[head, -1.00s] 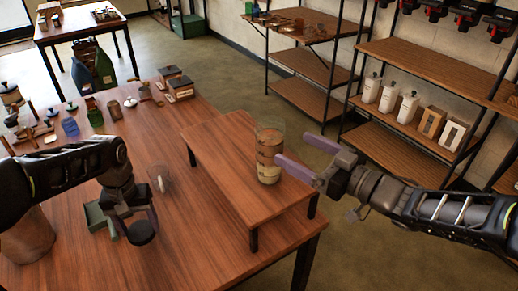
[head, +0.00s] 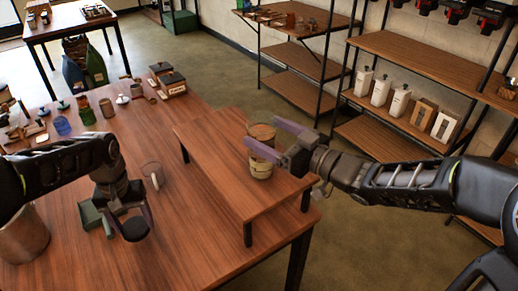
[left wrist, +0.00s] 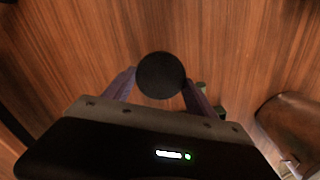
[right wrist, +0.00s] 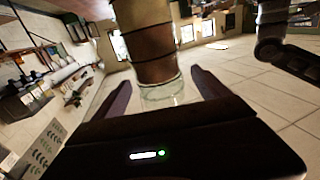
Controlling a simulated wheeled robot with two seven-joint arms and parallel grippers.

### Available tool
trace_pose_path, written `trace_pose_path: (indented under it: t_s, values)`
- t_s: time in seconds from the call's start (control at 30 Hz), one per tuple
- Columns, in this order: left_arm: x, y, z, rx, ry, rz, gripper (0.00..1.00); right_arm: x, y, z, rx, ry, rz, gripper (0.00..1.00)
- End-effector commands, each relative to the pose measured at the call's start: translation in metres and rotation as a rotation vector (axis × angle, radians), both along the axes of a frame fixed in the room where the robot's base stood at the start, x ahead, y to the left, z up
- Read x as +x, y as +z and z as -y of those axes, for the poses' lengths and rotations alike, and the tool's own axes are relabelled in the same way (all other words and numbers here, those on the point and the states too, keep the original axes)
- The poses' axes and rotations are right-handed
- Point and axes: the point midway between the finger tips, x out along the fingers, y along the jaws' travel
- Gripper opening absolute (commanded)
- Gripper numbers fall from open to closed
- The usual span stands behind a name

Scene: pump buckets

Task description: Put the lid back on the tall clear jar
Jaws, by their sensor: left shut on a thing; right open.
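The tall clear jar (head: 261,168) stands upright on the wooden riser (head: 215,160), with banded brown and cream contents. My right gripper (head: 271,138) is open at the jar, its near finger crossing in front of it. In the right wrist view the jar (right wrist: 153,50) lies between the spread fingers (right wrist: 160,84); I cannot tell whether they touch it. My left gripper (head: 133,208) is shut on a round black lid (head: 135,229), held over the table left of the riser. The lid also fills the gap between the fingers in the left wrist view (left wrist: 161,75).
A clear round item (head: 152,176) and a green tray (head: 93,215) are near my left gripper. Small jars and boxes (head: 172,82) stand at the table's back. A shelf (head: 400,100) with white bottles is on the right. The riser's left part is clear.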

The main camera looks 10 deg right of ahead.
Motion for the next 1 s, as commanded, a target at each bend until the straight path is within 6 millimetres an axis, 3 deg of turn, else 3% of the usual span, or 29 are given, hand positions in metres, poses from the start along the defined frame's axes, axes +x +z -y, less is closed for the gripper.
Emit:
trace_pose_path:
  t_s: [0.23,0.6,1.0]
  values:
    - [0.000,0.002,0.000,0.000,0.000,0.000,0.28,0.005,0.000,-0.004,0.000,0.002,-0.001,0.85]
    - [0.000,0.011,0.000,0.000,0.000,0.000,0.28,0.040,-0.001,-0.030,-0.001,0.000,-0.002,0.85]
    - [0.000,0.011,0.000,0.000,0.000,0.000,0.28,0.042,-0.001,-0.030,-0.001,-0.002,-0.001,0.85]
